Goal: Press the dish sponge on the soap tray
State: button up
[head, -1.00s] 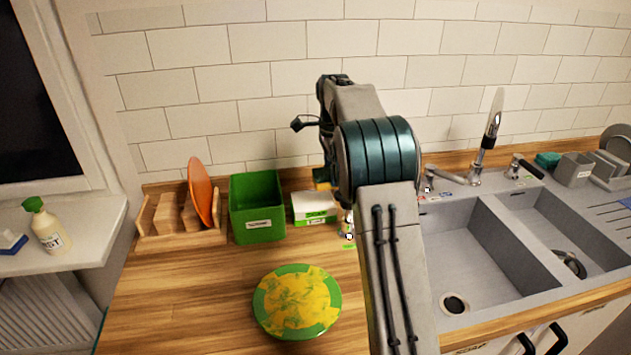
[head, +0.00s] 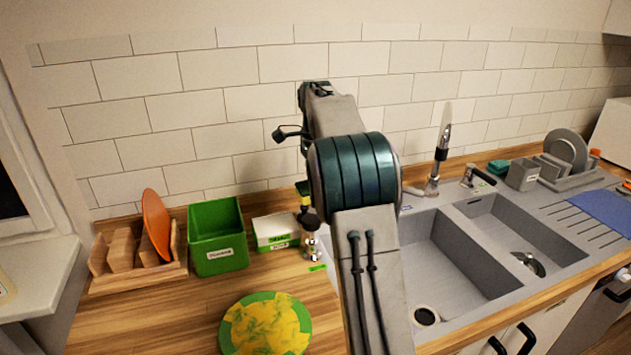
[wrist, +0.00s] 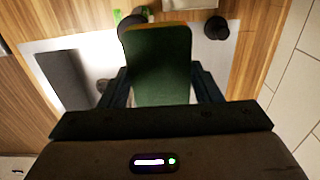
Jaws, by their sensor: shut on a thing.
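My gripper (wrist: 160,82) is shut on the dish sponge (wrist: 160,62), a block with a dark green face and a yellow edge. In the head view my arm hides most of the gripper, and only a small yellow-green bit of sponge (head: 303,189) shows beside it. Just below that bit stands a small dispenser (head: 311,242) with a dark top, which seems to be the one bearing the soap tray. The wrist view shows a dark round top (wrist: 130,28) partly behind the sponge's far end. I cannot tell whether sponge and tray touch.
A white box (head: 275,234) and a green bin (head: 217,252) stand left of the dispenser, with a wooden rack (head: 135,280) beyond. A green plate with yellow smears (head: 267,325) lies in front. The grey double sink (head: 455,270) and its tap (head: 440,155) are on the right.

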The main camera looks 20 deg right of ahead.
jog(key=shift+w+a+p, duration=0.15)
jog(key=shift+a+p, duration=0.05)
jog(key=shift+p, duration=0.2)
jog(key=w+a+f+p, duration=0.4)
jog(key=w+a+p, duration=0.2)
jog(key=a+p, duration=0.35)
jog(key=b, duration=0.4)
send_over(275, 224)
jog(key=shift+f, duration=3.1)
jog(key=shift+f+b, duration=0.4)
jog(key=shift+f, duration=0.65)
notch_tip(275, 224, up, 7)
jog(key=p, duration=0.5)
jog(key=shift+r, duration=0.15)
